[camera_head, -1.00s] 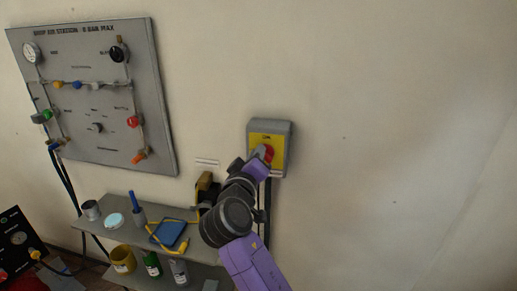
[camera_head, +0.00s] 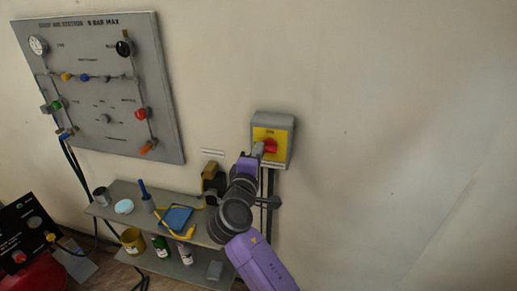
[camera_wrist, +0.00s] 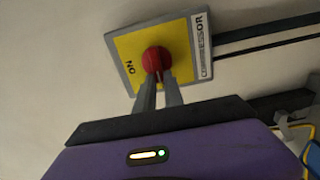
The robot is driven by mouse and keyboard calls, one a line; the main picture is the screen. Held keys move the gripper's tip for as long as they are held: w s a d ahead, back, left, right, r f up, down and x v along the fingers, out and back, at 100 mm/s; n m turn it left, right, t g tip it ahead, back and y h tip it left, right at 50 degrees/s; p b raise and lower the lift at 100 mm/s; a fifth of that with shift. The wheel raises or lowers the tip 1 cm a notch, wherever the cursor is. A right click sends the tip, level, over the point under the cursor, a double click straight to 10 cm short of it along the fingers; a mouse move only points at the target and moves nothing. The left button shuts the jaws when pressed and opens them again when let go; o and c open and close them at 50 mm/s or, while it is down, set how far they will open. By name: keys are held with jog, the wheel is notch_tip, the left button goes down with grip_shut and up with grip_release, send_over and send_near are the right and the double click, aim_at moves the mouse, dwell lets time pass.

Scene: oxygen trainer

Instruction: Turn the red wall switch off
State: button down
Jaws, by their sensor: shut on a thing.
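The red wall switch (camera_head: 270,147) is a round red knob on a yellow plate of a grey box (camera_head: 286,122) on the wall. In the wrist view the red knob (camera_wrist: 155,60) sits at the middle of the yellow plate, with ON printed to its left and a COMPRESSOR label (camera_wrist: 202,45) on the right. My gripper (camera_head: 259,151) reaches it from the lower left. In the wrist view my gripper's two grey fingers (camera_wrist: 158,80) are shut on the red knob's near part. The fingertips hide part of the knob, and its exact angle is hard to tell.
A grey panel (camera_head: 100,120) with gauges and coloured valves hangs at the left. Below it a shelf (camera_head: 105,212) holds a cup, a blue tray and a yellow hose. Dark cables run down from the switch box. The wall at the right is bare.

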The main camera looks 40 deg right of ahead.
dwell(0.6)
jog(key=c, duration=1.4)
grip_release()
jog(key=shift+c, duration=0.2)
jog(key=b+v, duration=0.2)
jog(key=v, duration=0.6)
jog(key=shift+w+f, duration=0.1)
